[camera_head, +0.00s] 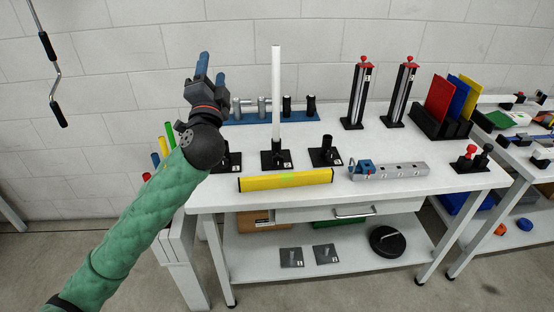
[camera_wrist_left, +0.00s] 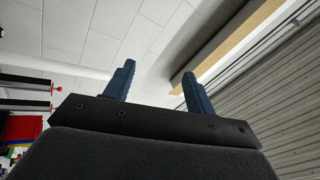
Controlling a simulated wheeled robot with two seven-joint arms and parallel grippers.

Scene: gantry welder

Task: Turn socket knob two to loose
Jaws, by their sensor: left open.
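Three black sockets on square bases stand along the table. The left socket (camera_head: 231,162) is partly hidden by my arm. The middle socket (camera_head: 276,160) holds a tall white tube (camera_head: 276,85) upright. The right socket (camera_head: 326,155) is empty of any tube. Each base has a small white label, too small to read surely; the knobs and their settings cannot be made out. My left gripper (camera_head: 212,68) is raised above the table's back left, pointing up, apart from the sockets. Its blue fingers (camera_wrist_left: 158,78) are open and empty in the left wrist view. My right gripper is not in view.
A yellow bar (camera_head: 286,180) and a grey block with a blue clamp (camera_head: 400,170) lie at the table's front. A blue rack (camera_head: 255,118) stands behind the sockets. Two red-topped posts (camera_head: 357,95) and coloured panels (camera_head: 440,100) stand at the back right.

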